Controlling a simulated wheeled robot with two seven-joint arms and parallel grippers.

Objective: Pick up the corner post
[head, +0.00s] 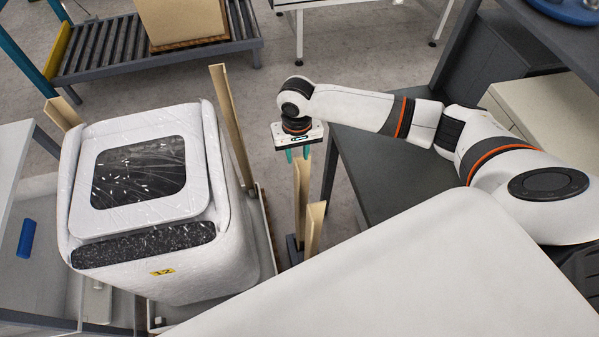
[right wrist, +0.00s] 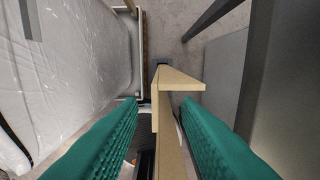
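Two beige corner posts stand upright below my right arm, one (head: 302,188) just under the gripper and one (head: 314,229) nearer to me. My right gripper (head: 298,155) points down with its teal fingers apart. In the right wrist view, the open fingers (right wrist: 160,104) lie on either side of a beige angled post (right wrist: 178,79), with visible gaps. How far the post reaches up between the fingers is hard to tell. Another beige corner post (head: 231,120) stands at the right of a wrapped washing machine, and one (head: 63,113) at its back left. My left gripper is not in view.
The plastic-wrapped washing machine (head: 92,217) stands left of the gripper and also fills the left of the right wrist view (right wrist: 75,75). A dark table (head: 375,170) is close on the right. A roller conveyor (head: 100,55) with a carton (head: 180,18) is behind.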

